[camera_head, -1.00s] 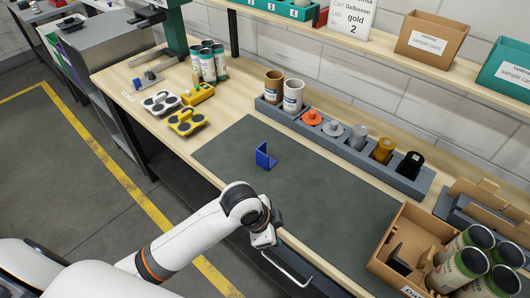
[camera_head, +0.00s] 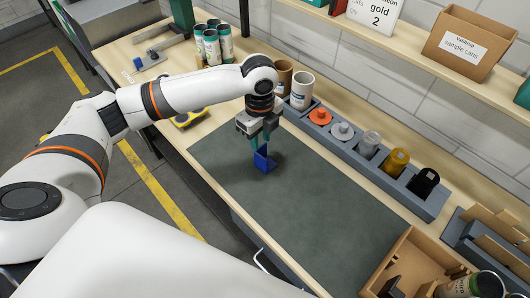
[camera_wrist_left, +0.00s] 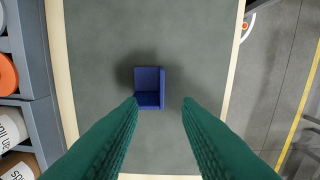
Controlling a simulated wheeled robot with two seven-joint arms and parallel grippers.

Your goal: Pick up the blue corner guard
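The blue corner guard (camera_head: 264,160) stands on the dark grey mat (camera_head: 310,210) near the mat's far left part. It also shows in the left wrist view (camera_wrist_left: 149,87), lying beyond the fingertips. My left gripper (camera_head: 260,146) is above and right at the guard in the head view, pointing down. In the left wrist view its two green fingers (camera_wrist_left: 160,103) are apart with a clear gap between them, and nothing is held. The guard sits slightly left of the gap's middle. My right gripper is in neither view.
A grey rack (camera_head: 325,136) with orange, grey, gold and black parts runs behind the mat. A cardboard box (camera_head: 412,252) with cans is at the lower right. The mat's middle is clear.

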